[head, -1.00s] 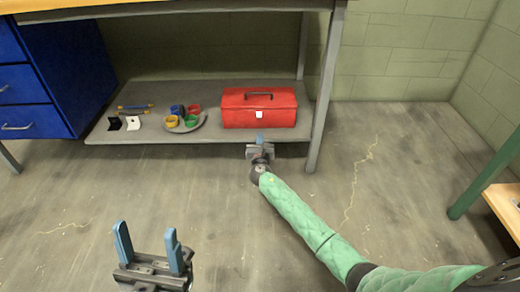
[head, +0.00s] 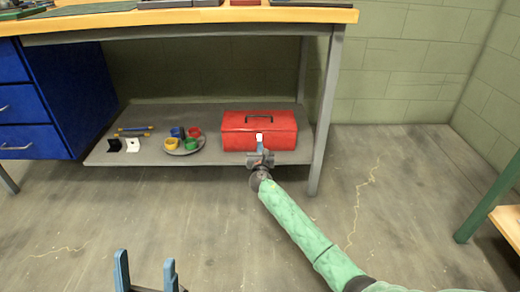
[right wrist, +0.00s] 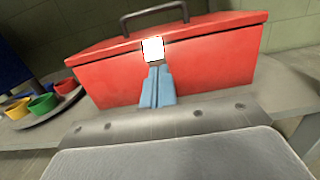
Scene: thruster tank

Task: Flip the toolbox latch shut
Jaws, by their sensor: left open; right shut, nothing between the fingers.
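The red toolbox (head: 270,128) stands on the lower shelf under the workbench, its lid down and its dark handle on top. The white latch (head: 259,137) is on the middle of its front; it also shows in the right wrist view (right wrist: 152,49). My right gripper (head: 262,153) is shut and empty, in front of the toolbox. In the right wrist view its blue fingertips (right wrist: 157,85) are just below the latch; I cannot tell whether they touch it. My left gripper (head: 146,270) is open and empty over the floor at the bottom left.
The shelf (head: 215,156) also holds a plate (head: 185,147) with several coloured cups, left of the toolbox. Black and white brackets and small rods lie further left. A table leg (head: 325,110) stands just right of the toolbox. The floor in front is clear.

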